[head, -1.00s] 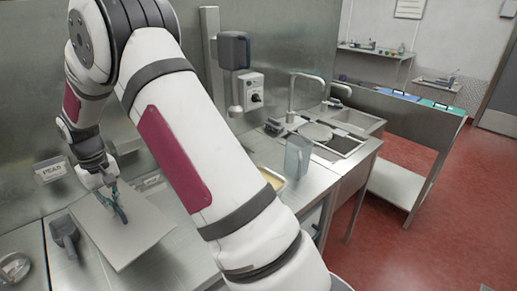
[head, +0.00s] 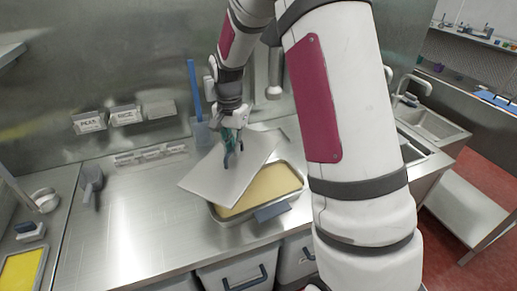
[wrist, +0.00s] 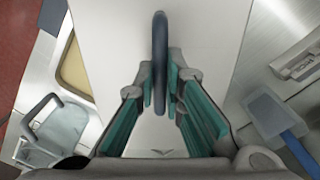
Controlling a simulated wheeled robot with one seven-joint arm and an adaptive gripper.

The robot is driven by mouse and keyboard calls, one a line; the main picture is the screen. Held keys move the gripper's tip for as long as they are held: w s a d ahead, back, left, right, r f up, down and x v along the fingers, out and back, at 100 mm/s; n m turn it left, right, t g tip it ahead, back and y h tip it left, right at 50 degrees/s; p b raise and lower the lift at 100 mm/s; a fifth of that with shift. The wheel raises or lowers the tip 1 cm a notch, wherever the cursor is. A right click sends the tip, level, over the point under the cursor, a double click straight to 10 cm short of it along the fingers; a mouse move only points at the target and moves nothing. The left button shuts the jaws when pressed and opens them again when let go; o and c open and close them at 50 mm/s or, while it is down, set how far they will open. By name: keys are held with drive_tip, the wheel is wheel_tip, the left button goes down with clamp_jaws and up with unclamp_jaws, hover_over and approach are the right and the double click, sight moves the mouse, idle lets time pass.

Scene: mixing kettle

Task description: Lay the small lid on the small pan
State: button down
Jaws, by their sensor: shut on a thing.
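The small lid (head: 213,181) is a flat grey rectangular plate with an upright blue handle (wrist: 160,60). My gripper (head: 231,158) is shut on this handle and also shows in the wrist view (wrist: 163,98). The lid looks held tilted above a rectangular steel pan (head: 298,190) with yellow contents, turned at an angle to it. It covers the pan's left and back parts in the head view; the front right part is bare. A corner of the pan (wrist: 75,65) shows beside the lid in the wrist view. I cannot tell whether lid and pan touch.
A grey scoop (head: 92,182) lies on the counter (head: 140,225), which is mostly clear left of the pan. Labelled holders (head: 90,121) are on the wall. A clear jug (wrist: 55,130) shows in the wrist view.

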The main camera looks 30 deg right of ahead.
sight(256, 164)
drive_tip(key=s+d+m, duration=0.1)
drive_tip(key=m, duration=0.1)
drive_tip(key=s+d+m, duration=0.1)
drive_tip(key=s+m, duration=0.1)
drive_tip(key=s+d+r+m, duration=0.1)
drive_tip(key=shift+s+d+m, duration=0.2)
drive_tip(key=shift+s+m, duration=0.1)
drive_tip(key=shift+m, duration=0.1)
drive_tip(key=shift+s+d+m, duration=0.3)
drive_tip(key=shift+s+m, duration=0.2)
drive_tip(key=shift+m, duration=0.2)
drive_tip(key=shift+s+f, duration=0.1)
drive_tip(key=shift+f, duration=0.05)
drive_tip(key=shift+f+b, duration=0.8)
drive_tip(key=shift+f, duration=1.9)
drive_tip(key=shift+f, duration=0.4)
drive_tip(key=shift+f+b, duration=0.55)
drive_tip(key=shift+f, duration=0.5)
drive_tip(key=shift+f, duration=0.2)
drive_tip(key=c, duration=1.6)
unclamp_jaws()
